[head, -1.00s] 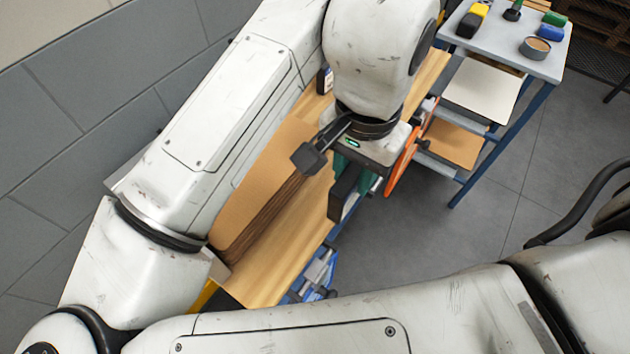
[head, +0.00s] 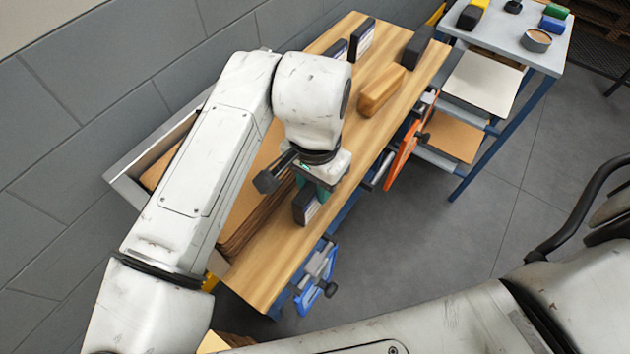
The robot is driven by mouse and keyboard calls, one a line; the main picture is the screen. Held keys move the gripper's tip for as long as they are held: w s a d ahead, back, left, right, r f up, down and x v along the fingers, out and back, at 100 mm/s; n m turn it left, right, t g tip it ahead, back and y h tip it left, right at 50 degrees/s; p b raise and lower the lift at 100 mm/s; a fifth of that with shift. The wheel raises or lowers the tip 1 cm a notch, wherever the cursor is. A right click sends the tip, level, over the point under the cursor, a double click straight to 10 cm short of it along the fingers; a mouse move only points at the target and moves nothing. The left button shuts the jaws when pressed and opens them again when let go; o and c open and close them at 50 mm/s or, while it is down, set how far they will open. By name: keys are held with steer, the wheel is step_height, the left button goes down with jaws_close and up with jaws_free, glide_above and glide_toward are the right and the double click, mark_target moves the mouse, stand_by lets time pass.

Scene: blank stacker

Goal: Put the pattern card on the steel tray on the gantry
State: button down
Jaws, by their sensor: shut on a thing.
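My gripper (head: 306,190) is shut on a dark block with a pale face (head: 307,206), low over the front part of the wooden bench top. I cannot tell whether the block touches the wood. I cannot make out a pattern card for certain. A cream sheet (head: 484,82) and a tan sheet (head: 455,140) lie on the shelves of the blue cart. A grey metal edge (head: 122,176) at the left, beyond the bench, may belong to the steel tray; my arm hides much of it.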

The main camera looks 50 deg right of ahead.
steer(key=shift+f, duration=0.1)
steer(key=c, duration=0.8)
jaws_free()
steer(key=shift+c, duration=0.2)
step_height(320, 180, up, 12)
step_height(320, 180, down, 9)
steer(key=shift+w+r+p, duration=0.1)
steer(key=shift+w+p, duration=0.05)
steer(key=shift+p, duration=0.65)
steer(key=shift+d+f+p, duration=0.15)
steer(key=shift+f+p, duration=0.2)
steer(key=shift+f, duration=2.7)
